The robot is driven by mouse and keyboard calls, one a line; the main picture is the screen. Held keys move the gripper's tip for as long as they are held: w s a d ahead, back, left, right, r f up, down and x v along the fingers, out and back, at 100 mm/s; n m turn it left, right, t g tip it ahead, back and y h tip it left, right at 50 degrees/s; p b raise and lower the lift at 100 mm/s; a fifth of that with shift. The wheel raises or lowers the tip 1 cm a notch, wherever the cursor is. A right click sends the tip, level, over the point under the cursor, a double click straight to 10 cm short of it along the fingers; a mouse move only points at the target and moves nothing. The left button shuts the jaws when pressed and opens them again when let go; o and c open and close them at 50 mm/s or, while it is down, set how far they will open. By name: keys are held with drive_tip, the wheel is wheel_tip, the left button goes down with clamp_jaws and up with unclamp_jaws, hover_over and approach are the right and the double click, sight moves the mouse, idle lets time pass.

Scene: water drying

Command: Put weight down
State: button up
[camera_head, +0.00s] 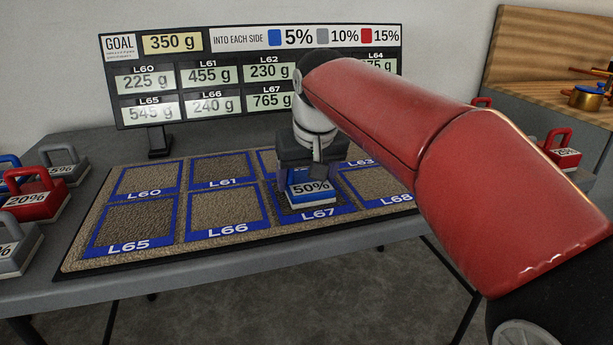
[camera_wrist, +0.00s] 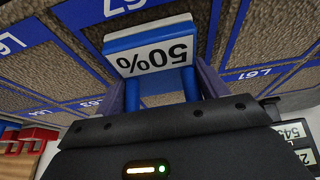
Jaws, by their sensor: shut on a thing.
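A blue weight (camera_head: 312,191) with a white label reading 50% is over the cell marked L67 (camera_head: 340,211) on the mat. My gripper (camera_head: 308,172) points down and is shut on the weight's blue handle. In the wrist view the weight (camera_wrist: 152,48) shows between the fingers (camera_wrist: 161,88), with the L67 marking just beyond it. The weight looks level and very near the mat surface. I cannot tell for sure whether its base touches the mat. The gripper and arm hide part of the cells behind.
The mat (camera_head: 70,262) has several blue-framed cells; L65, L66, L60 and L61 are empty. A display board (camera_head: 290,122) behind shows GOAL 350 g and L67 at 765 g. Red, grey and blue weights stand at left, such as a red 20% weight (camera_head: 38,207); a red 25% weight (camera_head: 563,158) is at right.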

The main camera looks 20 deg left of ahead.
drive_tip(key=shift+f, duration=0.1)
drive_tip(key=o, duration=1.1)
drive_tip(key=shift+o, duration=0.2)
drive_tip(key=p+v, duration=0.2)
drive_tip(key=v, duration=1)
drive_tip(key=s+d+f+m, duration=0.2)
drive_tip(key=d+f, duration=0.1)
drive_tip(key=d, duration=0.7)
drive_tip(key=s+d+f+m+t+h, duration=0.1)
drive_tip(key=s+d+f+m, duration=0.3)
drive_tip(key=s+d+f, duration=1.1)
wheel_tip(320, 180, down, 4)
drive_tip(key=shift+d+r+t+h, duration=0.15)
drive_tip(key=shift+d+t+h, duration=0.15)
drive_tip(key=shift+d+h, duration=0.7)
drive_tip(key=shift+d+y, duration=0.25)
drive_tip(key=shift+y, duration=0.05)
